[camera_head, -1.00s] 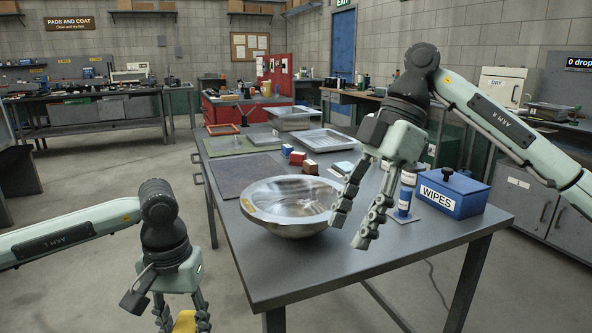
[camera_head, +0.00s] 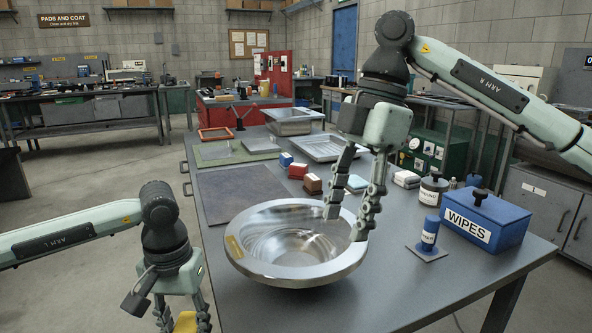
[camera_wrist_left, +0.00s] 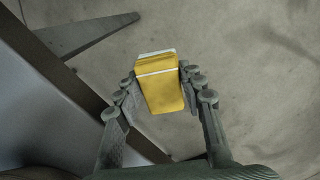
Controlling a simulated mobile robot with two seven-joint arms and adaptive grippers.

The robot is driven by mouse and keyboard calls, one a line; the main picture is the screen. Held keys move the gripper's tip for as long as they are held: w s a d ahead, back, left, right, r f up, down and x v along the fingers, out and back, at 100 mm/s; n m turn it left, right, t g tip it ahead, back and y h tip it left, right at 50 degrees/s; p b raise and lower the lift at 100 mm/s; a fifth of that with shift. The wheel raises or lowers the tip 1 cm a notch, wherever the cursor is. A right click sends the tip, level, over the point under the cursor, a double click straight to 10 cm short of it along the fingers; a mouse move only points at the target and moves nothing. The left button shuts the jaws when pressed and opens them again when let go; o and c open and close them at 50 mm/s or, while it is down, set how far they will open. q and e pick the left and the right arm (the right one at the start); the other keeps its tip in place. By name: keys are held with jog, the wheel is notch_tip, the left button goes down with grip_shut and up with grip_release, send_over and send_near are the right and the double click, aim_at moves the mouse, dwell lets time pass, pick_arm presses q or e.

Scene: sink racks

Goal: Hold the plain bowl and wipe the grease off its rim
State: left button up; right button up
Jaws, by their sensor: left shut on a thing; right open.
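The plain steel bowl (camera_head: 285,245) stands upright on the grey table, with a wide shiny rim. A yellowish grease smear (camera_head: 235,247) marks the rim's left side. My right gripper (camera_head: 345,224) is open at the bowl's right rim, its fingers pointing down, one nearer the inside. I cannot tell whether they touch the bowl. My left gripper (camera_wrist_left: 155,88) is shut on a yellow pad with a white stripe (camera_wrist_left: 160,84). It is off the table's left side, over the floor; in the head view the pad (camera_head: 185,322) is cut by the bottom edge.
A blue WIPES box (camera_head: 485,218) and a small blue bottle (camera_head: 430,233) stand right of the bowl. Small coloured blocks (camera_head: 298,170) and metal trays (camera_head: 295,121) lie behind it. A dark mat (camera_head: 240,192) lies at the back left. The table's front is clear.

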aim_at(332, 267)
pick_arm(q)
jog(key=shift+s+f, duration=0.15)
pick_arm(e)
jog(key=shift+s+a+f, duration=0.1)
jog(key=shift+s+f, duration=0.15)
jog(key=shift+f, duration=0.2)
jog(key=b+x, duration=0.6)
jog(key=x, duration=0.3)
jog(key=shift+r, duration=0.1)
pick_arm(q)
notch_tip(332, 267, down, 5)
jog(key=shift+f, duration=0.15)
pick_arm(e)
jog(key=c, duration=0.9)
jog(key=shift+o, duration=0.2)
